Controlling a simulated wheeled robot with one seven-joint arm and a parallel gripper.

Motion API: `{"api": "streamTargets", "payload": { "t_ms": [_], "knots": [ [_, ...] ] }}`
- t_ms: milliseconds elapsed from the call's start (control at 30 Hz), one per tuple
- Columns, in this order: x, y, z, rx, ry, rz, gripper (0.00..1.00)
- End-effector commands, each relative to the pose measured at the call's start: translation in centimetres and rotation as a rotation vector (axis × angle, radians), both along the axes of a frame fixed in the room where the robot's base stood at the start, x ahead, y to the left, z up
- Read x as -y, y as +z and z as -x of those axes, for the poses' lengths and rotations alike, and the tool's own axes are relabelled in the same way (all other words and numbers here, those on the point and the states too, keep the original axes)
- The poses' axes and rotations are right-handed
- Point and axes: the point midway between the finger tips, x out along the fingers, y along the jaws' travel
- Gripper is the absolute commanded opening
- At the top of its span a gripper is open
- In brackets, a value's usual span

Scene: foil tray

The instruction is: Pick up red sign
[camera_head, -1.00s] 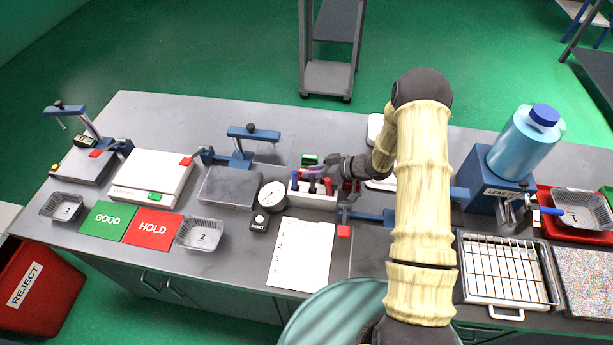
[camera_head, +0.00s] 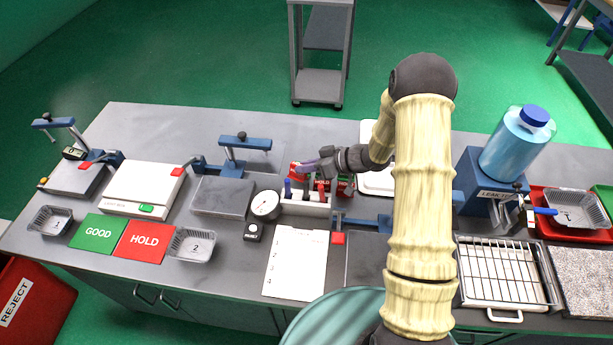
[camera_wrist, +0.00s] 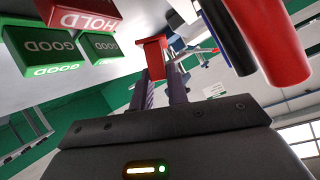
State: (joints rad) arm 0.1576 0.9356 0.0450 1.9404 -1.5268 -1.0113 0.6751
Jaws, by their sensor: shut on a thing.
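My gripper (camera_wrist: 162,72) is shut on a small red piece, which I take for the red sign (camera_wrist: 153,45). It sits between the fingertips in the wrist view, and no lettering shows on it there. In the head view my gripper (camera_head: 308,167) is above the back of the white marker holder (camera_head: 303,208). A separate red HOLD block (camera_wrist: 80,14) shows in the wrist view beside green GOOD blocks (camera_wrist: 45,48).
Black and red markers (camera_wrist: 268,40) stand close to the fingers. A dial gauge (camera_head: 265,204) and a checklist sheet (camera_head: 296,262) lie nearby. The HOLD mat (camera_head: 146,242) and GOOD mat (camera_head: 98,233) lie at the left. Bench behind the left fixtures is mostly clear.

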Motion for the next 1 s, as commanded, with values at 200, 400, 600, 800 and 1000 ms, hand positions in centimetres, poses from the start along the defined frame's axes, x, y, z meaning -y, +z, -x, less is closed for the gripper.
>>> {"api": "streamTargets", "payload": {
  "t_ms": [200,400,600,800,1000],
  "knots": [
    [0.0,3.3,0.0,0.004,0.001,0.001,0.00],
    [0.0,4.2,0.0,0.001,0.001,0.000,0.00],
    [0.0,4.2,0.0,0.001,0.001,0.000,0.00],
    [0.0,4.2,0.0,0.001,0.001,0.000,0.00],
    [0.0,4.2,0.0,0.001,0.000,0.000,0.00]
  ]
}}
